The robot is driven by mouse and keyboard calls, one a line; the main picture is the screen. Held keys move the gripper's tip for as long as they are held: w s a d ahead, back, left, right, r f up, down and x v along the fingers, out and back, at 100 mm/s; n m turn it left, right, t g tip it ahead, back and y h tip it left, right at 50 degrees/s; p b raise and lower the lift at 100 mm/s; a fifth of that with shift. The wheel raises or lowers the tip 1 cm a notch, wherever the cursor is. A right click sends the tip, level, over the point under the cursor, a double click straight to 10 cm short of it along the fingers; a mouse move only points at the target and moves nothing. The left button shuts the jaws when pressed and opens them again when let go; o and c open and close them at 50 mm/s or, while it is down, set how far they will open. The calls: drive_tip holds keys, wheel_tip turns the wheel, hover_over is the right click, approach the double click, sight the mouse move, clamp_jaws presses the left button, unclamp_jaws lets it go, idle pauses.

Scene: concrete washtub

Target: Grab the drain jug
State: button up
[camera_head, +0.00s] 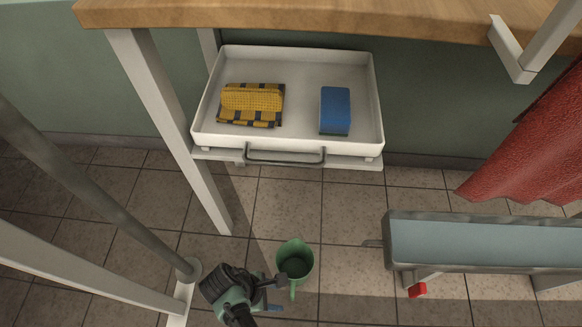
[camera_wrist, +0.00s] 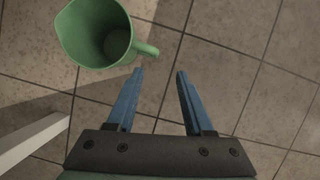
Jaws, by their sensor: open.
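The green drain jug (camera_head: 296,260) stands upright on the tiled floor, its open mouth facing up and looking empty. In the head view it is just right of my gripper (camera_head: 279,294), with its handle toward the bottom of the picture. In the wrist view the jug (camera_wrist: 95,32) is at the upper left, its handle pointing right toward the fingertips. My gripper (camera_wrist: 159,74) has its two blue fingers apart with nothing between them. The left fingertip appears close below the handle; I cannot tell whether they touch.
A white tray (camera_head: 288,145) under the wooden worktop (camera_head: 330,16) holds a yellow-and-dark cloth (camera_head: 251,104) and a blue sponge (camera_head: 335,109). A trough (camera_head: 480,245) with a red valve handle (camera_head: 417,290) is at right. White legs (camera_head: 165,125) stand at left. Floor between jug and trough is clear.

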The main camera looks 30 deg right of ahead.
drive_tip(key=b+x, duration=0.2)
drive_tip(key=x, duration=0.1)
drive_tip(key=b+x, duration=0.3)
drive_tip(key=x, duration=0.1)
drive_tip(key=w+b+x, duration=0.1)
drive_tip(key=b+x, duration=0.2)
drive_tip(key=shift+s+d+f, duration=0.1)
drive_tip(key=shift+d+f, duration=0.05)
drive_tip(key=shift+f, duration=0.25)
drive_tip(key=shift+s+d+f+b, duration=0.15)
drive_tip(key=shift+d+f+b, duration=0.15)
drive_tip(key=shift+f+b, duration=0.3)
drive_tip(key=shift+r, duration=0.1)
clamp_jaws()
idle(0.5)
